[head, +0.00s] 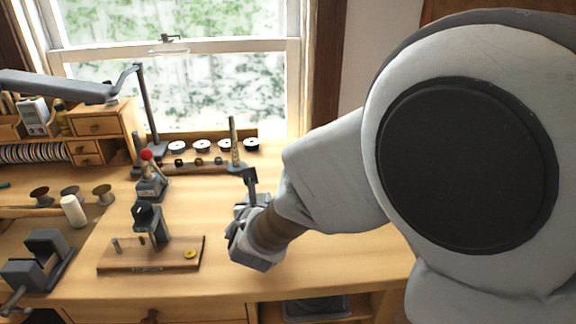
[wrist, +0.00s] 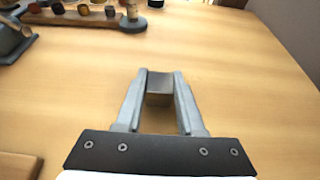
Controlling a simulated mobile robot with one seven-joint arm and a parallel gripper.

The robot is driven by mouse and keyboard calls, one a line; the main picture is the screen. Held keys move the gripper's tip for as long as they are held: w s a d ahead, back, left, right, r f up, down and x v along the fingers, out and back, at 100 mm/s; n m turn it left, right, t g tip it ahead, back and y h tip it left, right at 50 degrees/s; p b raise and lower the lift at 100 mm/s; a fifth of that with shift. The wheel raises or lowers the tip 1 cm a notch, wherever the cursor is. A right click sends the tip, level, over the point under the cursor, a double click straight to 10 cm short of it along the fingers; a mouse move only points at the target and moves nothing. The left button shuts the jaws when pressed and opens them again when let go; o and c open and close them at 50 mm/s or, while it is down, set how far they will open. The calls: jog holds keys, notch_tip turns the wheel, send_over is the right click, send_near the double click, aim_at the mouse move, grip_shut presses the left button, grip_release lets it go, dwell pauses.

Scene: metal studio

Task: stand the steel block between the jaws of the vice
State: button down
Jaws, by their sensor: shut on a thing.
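The steel block (wrist: 159,98) is small and grey. In the wrist view it sits between the two fingertips of my gripper (wrist: 159,88), which is shut on it, above the wooden bench top. The grey vice (head: 46,242) stands at the lower left of the head view, well left of my gripper. Its jaws are apart, and no block shows between them. The vice is not in the wrist view.
A wooden board (head: 120,256) with a dark upright fixture and a brass disc lies between my gripper and the vice. A red-knobbed tool (head: 150,186) stands behind it. A rack (head: 190,164) stands by the window.

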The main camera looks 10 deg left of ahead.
jog(key=shift+f, duration=0.15)
jog(key=c, duration=0.5)
grip_release()
